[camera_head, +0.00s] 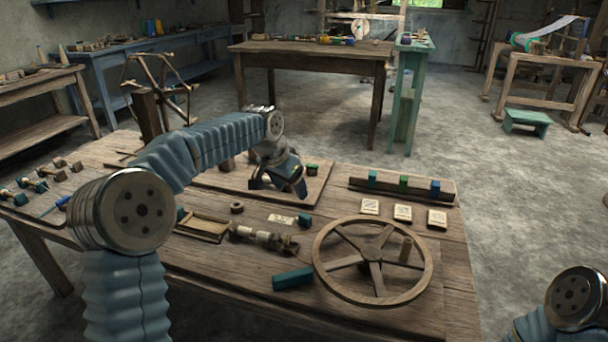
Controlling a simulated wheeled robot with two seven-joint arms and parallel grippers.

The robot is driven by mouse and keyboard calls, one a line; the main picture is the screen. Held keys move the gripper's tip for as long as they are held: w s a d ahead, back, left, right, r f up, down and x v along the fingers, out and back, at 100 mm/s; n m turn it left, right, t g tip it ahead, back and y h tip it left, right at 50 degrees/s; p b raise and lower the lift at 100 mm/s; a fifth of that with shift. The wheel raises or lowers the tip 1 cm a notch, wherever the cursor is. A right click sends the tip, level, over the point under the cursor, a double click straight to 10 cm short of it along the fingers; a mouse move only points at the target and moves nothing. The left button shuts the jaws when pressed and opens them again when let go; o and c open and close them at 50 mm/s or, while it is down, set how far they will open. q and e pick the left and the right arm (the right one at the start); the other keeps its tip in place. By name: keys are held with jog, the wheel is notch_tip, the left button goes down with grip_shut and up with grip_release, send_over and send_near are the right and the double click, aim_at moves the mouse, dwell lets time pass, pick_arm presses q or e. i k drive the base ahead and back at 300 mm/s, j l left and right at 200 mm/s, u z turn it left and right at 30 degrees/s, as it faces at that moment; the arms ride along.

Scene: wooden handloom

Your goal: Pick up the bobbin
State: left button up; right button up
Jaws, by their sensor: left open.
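Several bobbin-like pieces, wooden with some teal parts, lie at the left end of the wooden workbench, one of them a small spool (33,185). A larger turned wooden piece (262,237) with a dark end lies near the bench's middle, also bobbin-like. I cannot tell which is the bobbin meant. My left gripper (278,187) points down above a flat wooden board (226,181), beyond the turned piece. It is open and I see nothing held in it. My left arm hides part of the bench. My right gripper is out of view; only part of my right arm shows at lower right.
A spoked wooden wheel (325,262) lies at the bench's front right, beside a teal block (293,278). A shallow wooden tray (181,232) is left of the turned piece. A rack (415,192) with coloured pieces and several pale tiles (403,213) are at right.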

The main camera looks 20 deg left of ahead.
aim_at(264, 237)
jog(key=k, duration=1)
